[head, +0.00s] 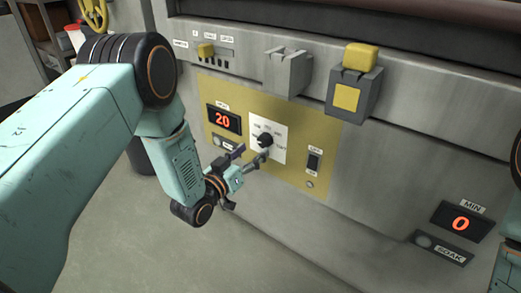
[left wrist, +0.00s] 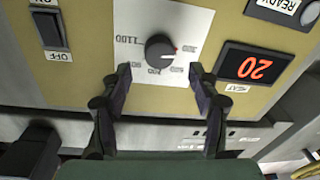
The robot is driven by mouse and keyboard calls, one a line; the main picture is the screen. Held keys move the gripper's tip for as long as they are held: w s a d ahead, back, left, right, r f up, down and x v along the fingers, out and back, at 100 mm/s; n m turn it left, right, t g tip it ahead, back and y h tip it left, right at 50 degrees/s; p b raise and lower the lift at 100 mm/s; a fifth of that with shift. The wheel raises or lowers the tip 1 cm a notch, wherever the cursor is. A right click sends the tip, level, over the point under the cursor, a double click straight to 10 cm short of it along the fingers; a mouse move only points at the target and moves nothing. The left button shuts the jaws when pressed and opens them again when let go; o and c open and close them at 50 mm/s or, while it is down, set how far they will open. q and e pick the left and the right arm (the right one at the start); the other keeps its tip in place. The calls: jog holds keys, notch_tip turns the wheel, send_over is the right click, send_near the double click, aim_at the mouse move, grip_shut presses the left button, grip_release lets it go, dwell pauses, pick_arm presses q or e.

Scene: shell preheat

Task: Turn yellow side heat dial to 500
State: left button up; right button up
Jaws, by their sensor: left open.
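The black heat dial (head: 265,140) sits on a white scale plate in the yellow panel (head: 325,137). It also shows in the left wrist view (left wrist: 159,47), upside down, with a red mark on its right edge. The heat display (head: 224,119) reads 20. My left gripper (head: 252,156) is open just in front of the dial, slightly below it. In the left wrist view its two fingers (left wrist: 159,72) stand apart on either side of the dial's lower part, and it holds nothing. My right gripper is not in view.
A rocker switch (head: 314,161) is on the right of the yellow panel. A yellow-topped box (head: 357,75) and a grey bracket (head: 288,72) stick out above it. A MIN display (head: 462,222) reads 0.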

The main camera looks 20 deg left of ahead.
aim_at(262, 143)
pick_arm(q)
jog(key=b+x, duration=0.1)
jog(key=x, duration=0.2)
jog(key=shift+w+f, duration=0.15)
jog(key=shift+w, duration=0.05)
jog(key=shift+w+d, duration=0.2)
jog(key=shift+w, duration=0.1)
jog(key=shift+c, duration=0.4)
jog(key=c, duration=1.1)
